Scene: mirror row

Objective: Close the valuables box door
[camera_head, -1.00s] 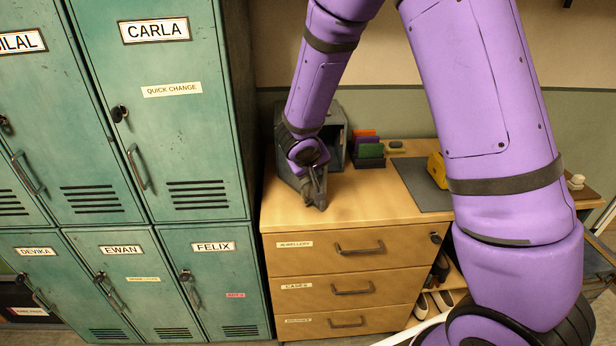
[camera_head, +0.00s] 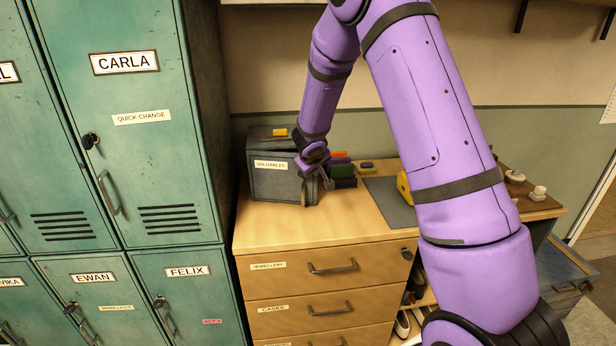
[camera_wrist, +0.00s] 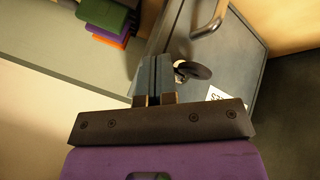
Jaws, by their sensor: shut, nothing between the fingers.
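The grey valuables box (camera_head: 268,137) stands on the wooden drawer unit, against the lockers. Its door (camera_head: 275,185) bears a VALUABLES label and faces front, across the box opening. It looks shut or nearly shut; my gripper covers its right edge, so I cannot tell if it is flush. My gripper (camera_head: 322,182) is shut and empty at that right edge. In the wrist view the fingers (camera_wrist: 154,68) lie over or close against the door (camera_wrist: 238,55), beside a dark round knob or key (camera_wrist: 193,70) and below a metal handle (camera_wrist: 208,22). Contact is unclear.
Green lockers (camera_head: 140,150) stand close on the left. Right of the box are coloured stacked items (camera_head: 342,172), a dark mat (camera_head: 390,198) and a yellow object (camera_head: 404,186) partly behind my arm. A small yellow item (camera_head: 280,132) lies on the box top.

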